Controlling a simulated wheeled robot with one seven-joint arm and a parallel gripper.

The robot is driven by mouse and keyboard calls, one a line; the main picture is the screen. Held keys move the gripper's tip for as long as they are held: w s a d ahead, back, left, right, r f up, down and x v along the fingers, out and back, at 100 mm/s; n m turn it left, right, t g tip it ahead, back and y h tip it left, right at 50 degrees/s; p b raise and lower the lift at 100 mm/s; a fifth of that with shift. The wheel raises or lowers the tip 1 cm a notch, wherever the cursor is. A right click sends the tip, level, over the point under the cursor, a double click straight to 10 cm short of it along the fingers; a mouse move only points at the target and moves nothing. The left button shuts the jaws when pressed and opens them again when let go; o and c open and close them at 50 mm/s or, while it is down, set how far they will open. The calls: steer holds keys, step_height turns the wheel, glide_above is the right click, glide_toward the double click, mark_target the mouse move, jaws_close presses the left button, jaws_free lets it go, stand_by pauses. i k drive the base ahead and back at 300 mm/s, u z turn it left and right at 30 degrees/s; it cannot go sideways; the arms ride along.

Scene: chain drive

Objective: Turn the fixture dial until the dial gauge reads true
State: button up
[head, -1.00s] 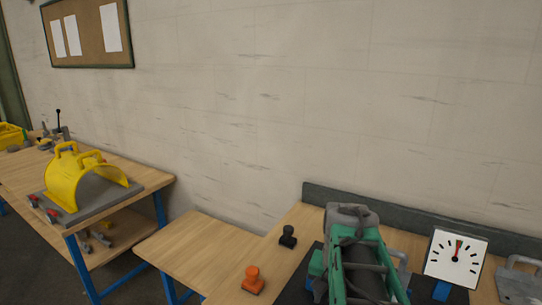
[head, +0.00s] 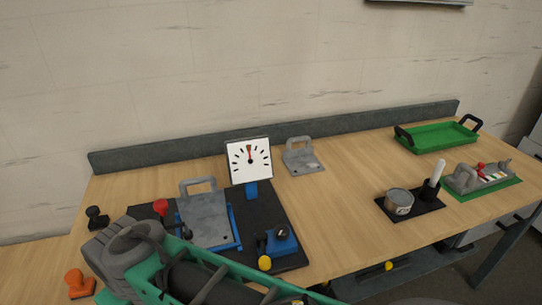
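The dial gauge (head: 262,171) is a white square face on a blue post, upright at the back of a black mat. Its needle points almost straight up, near a small coloured mark at the top; the exact reading is too small to tell. On the mat, a blue block carries a dark round knob (head: 282,232), which looks like the fixture dial. A grey plate with a handle (head: 207,219) lies on a blue fixture left of it. My green and dark arm crosses the lower left, in front of the mat's near edge.
A red knob (head: 161,207) and a yellow knob (head: 264,263) are at the fixture. Black (head: 97,218) and orange (head: 79,284) stamp-like pieces stand left. A grey handled plate (head: 303,160), a tin (head: 399,202) and a green tray (head: 437,137) are right. The bench's middle is clear.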

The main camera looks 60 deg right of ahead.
mark_target(282, 231)
steer(key=z, duration=1.65)
